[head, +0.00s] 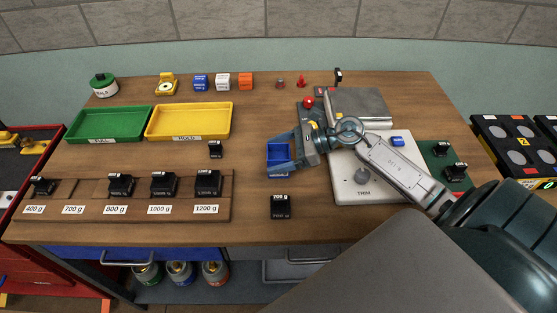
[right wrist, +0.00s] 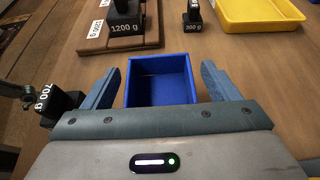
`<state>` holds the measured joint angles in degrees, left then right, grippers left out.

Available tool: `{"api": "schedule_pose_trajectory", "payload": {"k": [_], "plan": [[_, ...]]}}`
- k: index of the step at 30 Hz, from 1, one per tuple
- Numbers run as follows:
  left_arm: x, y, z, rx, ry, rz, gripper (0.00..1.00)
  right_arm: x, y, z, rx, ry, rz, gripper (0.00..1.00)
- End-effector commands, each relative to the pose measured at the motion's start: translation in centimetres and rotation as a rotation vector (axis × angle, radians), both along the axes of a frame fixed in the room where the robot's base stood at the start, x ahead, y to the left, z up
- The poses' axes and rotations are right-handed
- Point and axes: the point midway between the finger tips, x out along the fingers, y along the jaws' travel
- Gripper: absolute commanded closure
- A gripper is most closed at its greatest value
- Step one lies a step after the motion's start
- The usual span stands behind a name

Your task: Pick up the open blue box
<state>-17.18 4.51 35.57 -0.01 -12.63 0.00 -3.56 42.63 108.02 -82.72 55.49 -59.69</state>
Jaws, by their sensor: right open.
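The open blue box (head: 279,151) stands on the wooden table, left of the scale. In the right wrist view the blue box (right wrist: 160,80) lies between the two fingers, with its empty inside facing up. My right gripper (head: 284,153) is open around the box. In the right wrist view the fingers of my right gripper (right wrist: 165,88) stand to either side of the box with a gap on each side. The gripper partly hides the box in the head view. My left gripper is not in view.
A black 700 g weight (head: 281,206) stands close in front of the box. A wooden rack (head: 140,208) holds several weights. The scale (head: 350,180) lies under my right arm.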

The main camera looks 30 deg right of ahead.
Motion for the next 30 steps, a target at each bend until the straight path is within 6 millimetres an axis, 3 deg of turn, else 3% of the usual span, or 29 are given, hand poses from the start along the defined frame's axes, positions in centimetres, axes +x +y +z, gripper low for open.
{"api": "schedule_pose_trajectory", "payload": {"k": [10, 18, 26, 30], "plan": [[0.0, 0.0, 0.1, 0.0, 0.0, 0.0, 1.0, 0.2, 0.3, -0.2, -0.001, 0.001, 0.001, 0.18], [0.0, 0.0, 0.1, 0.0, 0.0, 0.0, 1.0, 0.2, 0.3, -0.2, -0.001, 0.001, 0.001, 0.67], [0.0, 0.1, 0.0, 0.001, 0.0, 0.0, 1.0, 0.2, 0.3, 0.0, -0.001, 0.0, 0.001, 0.67], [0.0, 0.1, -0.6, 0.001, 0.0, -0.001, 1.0, 0.2, 0.2, 1.4, -0.005, -0.004, 0.002, 0.67]]}}
